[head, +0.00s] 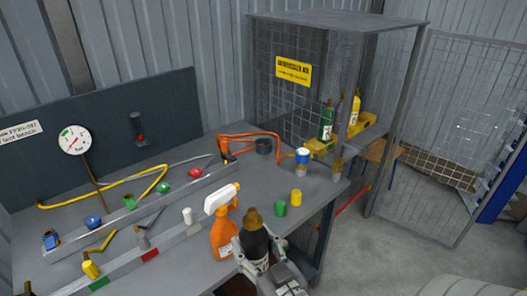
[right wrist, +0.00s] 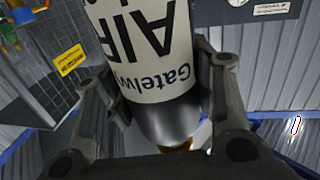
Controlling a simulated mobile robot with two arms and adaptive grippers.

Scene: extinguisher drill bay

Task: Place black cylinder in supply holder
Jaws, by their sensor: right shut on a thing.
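My right gripper (head: 258,262) is shut on the black cylinder (head: 254,243) with a brass-coloured top, at the bench's front edge in the head view. In the right wrist view the cylinder (right wrist: 150,50) fills the space between the two fingers; it has a white label with "AIR" on it and a dark rounded end. Yellow holders stand inside the mesh cage: one (head: 318,146) is by a green bottle (head: 326,121), the other (head: 366,124) by a yellow bottle (head: 354,108). I cannot tell which part is the supply holder. My left gripper is not in view.
An orange spray bottle (head: 222,238) stands close left of the held cylinder. Green (head: 281,208) and yellow (head: 296,197) cups and a blue-white item (head: 302,157) stand on the bench to its right. The cage door (head: 455,130) stands open; floor (head: 400,240) is clear.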

